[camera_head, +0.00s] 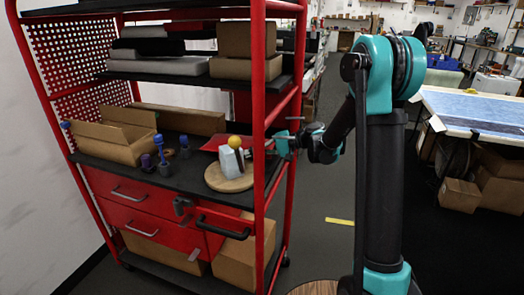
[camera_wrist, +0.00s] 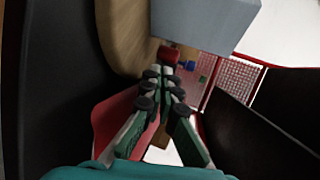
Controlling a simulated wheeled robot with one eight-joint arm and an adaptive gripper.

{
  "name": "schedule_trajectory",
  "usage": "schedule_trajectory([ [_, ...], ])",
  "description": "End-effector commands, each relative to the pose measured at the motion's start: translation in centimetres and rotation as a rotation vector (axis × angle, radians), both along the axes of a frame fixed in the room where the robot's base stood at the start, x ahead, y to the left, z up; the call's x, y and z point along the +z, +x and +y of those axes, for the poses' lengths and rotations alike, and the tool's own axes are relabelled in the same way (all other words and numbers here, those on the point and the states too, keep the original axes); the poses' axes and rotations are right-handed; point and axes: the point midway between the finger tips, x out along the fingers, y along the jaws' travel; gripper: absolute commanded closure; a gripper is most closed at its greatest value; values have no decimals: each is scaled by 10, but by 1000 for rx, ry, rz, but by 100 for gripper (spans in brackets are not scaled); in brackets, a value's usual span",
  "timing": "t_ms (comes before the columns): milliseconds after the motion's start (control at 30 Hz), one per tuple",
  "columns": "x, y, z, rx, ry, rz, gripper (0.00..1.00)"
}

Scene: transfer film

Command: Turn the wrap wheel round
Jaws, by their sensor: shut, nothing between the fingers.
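The wrap wheel (camera_head: 234,186) is a round wooden disc on the dark shelf of the red cart. In the wrist view the disc (camera_wrist: 122,38) is at upper left, with the pale block (camera_wrist: 205,18) at the top. My gripper (camera_wrist: 168,72) is shut and empty, its fingertips close to the disc's edge; contact is unclear. In the head view my gripper (camera_head: 284,144) is at the cart's right side, partly behind the red post.
The red cart post (camera_head: 257,120) stands in front of the shelf's right side. An open cardboard box (camera_head: 112,147) and small blue and purple tools (camera_head: 184,146) are on the shelf's left.

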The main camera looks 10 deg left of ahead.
Motion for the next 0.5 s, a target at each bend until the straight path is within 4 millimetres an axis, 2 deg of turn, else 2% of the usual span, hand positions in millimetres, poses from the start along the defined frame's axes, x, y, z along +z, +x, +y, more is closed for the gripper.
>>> schedule_trajectory([
  [33,-4,-2,11,3,0,0,100],
  [200,-8,-5,39,2,0,1,100],
  [300,-8,-6,52,1,0,-1,100],
  [500,-8,-6,64,0,0,0,100],
])
